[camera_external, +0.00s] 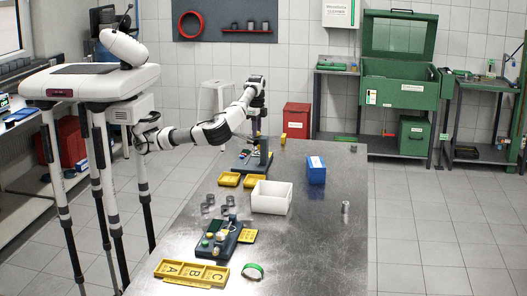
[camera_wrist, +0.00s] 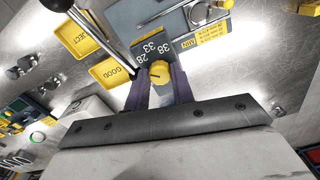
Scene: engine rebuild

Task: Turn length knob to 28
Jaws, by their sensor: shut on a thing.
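The yellow length knob (camera_wrist: 160,72) sits in the middle of the wrist view, beside a dial plate (camera_wrist: 150,47) marked 28, 33 and 38. The numbers appear upside down. My gripper (camera_wrist: 161,82) is shut on the knob, with one dark purple finger on each side of it. Which number the knob points to is too small to tell. In the outside view, my arm reaches down to the dark fixture (camera_external: 251,163) at the far end of the metal table. The knob is hidden there.
In the wrist view, a metal rod (camera_wrist: 98,36) stands left of the dial. Yellow trays marked GOOD (camera_wrist: 110,72) and REJECT (camera_wrist: 82,38) lie further left. In the outside view, a white bin (camera_external: 271,197) and blue box (camera_external: 316,171) stand on the table (camera_external: 325,235). Its right side is mostly clear.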

